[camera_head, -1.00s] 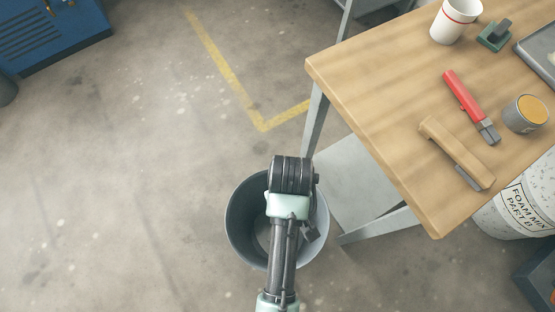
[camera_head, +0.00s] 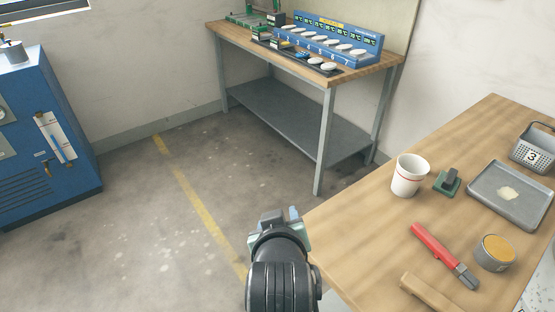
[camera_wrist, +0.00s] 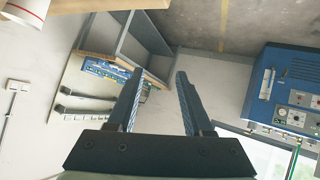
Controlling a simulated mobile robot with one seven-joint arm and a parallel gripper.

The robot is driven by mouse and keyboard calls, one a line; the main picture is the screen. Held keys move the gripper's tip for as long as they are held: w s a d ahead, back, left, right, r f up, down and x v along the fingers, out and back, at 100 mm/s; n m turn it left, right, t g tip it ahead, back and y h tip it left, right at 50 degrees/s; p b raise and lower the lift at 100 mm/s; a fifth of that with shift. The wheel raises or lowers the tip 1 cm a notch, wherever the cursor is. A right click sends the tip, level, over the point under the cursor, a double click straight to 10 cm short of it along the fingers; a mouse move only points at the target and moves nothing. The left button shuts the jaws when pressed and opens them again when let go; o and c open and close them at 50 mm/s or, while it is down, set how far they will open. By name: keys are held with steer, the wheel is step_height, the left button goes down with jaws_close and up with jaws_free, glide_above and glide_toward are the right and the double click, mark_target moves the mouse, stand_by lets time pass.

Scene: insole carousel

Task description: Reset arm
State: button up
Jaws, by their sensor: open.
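My gripper shows in the wrist view (camera_wrist: 158,100) with its two dark fingers apart and nothing between them. In the head view my arm rises from the bottom middle, and the gripper end (camera_head: 272,218) is up beside the left edge of the wooden table (camera_head: 385,235). The fingertips are mostly hidden there by my wrist.
The near table holds a white cup (camera_head: 408,176), a green block tool (camera_head: 447,182), a red-handled tool (camera_head: 440,252), a tin (camera_head: 494,252), a grey tray (camera_head: 510,208) and a basket marked 3 (camera_head: 533,150). A back bench (camera_head: 235,36) carries a blue rack (camera_head: 345,45). A blue machine (camera_head: 45,130) stands left. Floor between is clear.

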step_height(320, 180, up, 28)
steer(key=w+m+t+p, duration=0.1)
steer(key=t+p, duration=0.2)
steer(key=t, duration=0.5)
steer(key=s+r+m+t+p, duration=0.1)
steer(key=s+r+t, duration=0.3)
steer(key=r, duration=0.7)
steer(key=s+r+m+t+p, duration=0.1)
steer(key=s+r+t, duration=0.3)
steer(key=s+r, duration=0.4)
step_height(320, 180, up, 4)
steer(key=shift+s+a+r, duration=0.2)
steer(key=shift+r, duration=0.05)
